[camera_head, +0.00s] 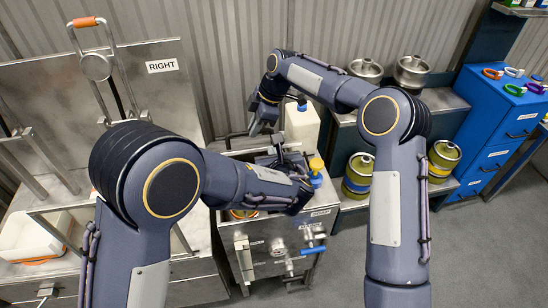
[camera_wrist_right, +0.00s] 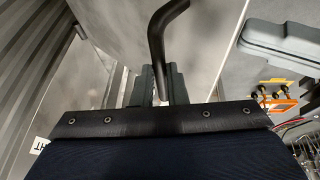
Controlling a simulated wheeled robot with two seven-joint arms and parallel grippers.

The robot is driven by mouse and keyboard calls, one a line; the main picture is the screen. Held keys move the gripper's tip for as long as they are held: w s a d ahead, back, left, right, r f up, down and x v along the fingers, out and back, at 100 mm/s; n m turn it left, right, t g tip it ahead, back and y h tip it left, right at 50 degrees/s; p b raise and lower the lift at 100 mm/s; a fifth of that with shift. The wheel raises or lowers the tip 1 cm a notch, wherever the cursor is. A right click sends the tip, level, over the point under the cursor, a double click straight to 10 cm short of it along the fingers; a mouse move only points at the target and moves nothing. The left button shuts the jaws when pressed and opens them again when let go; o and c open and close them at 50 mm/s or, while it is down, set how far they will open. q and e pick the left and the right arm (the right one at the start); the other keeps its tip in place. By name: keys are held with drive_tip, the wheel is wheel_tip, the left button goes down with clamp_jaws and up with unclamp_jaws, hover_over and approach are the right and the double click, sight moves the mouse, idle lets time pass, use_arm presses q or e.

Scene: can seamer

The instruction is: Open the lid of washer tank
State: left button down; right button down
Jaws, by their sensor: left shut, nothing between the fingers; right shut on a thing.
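The metal tank unit with valves and labels (camera_head: 237,232) stands at the middle, below my arms; I take it for the washer tank. My right gripper (camera_head: 264,124) reaches down over its back from the upper right. In the right wrist view its fingers (camera_wrist_right: 160,85) are shut on a dark bent bar handle (camera_wrist_right: 158,35). The handle stands in front of a grey metal surface (camera_wrist_right: 110,35), which seems to be the lid. How far open the lid is cannot be told. My left gripper (camera_head: 279,149) is shut and empty over the tank, close below the right one. My left forearm hides much of the tank top.
Steel kegs (camera_head: 411,72) sit on a shelf at right, beside a blue cabinet (camera_head: 495,125). A steel machine marked RIGHT (camera_head: 150,90) stands at left. The floor at right is clear.

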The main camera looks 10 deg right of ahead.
drive_tip(key=c, duration=1.7)
unclamp_jaws()
drive_tip(key=shift+w+d+f, duration=0.15)
drive_tip(key=shift+f, duration=0.35)
drive_tip(key=shift+o, duration=1.2)
drive_tip(key=shift+r, duration=0.1)
use_arm(q)
drive_tip(key=shift+w+a+f, duration=0.15)
drive_tip(key=shift+w+a, duration=0.1)
use_arm(e)
drive_tip(key=shift+r, duration=0.1)
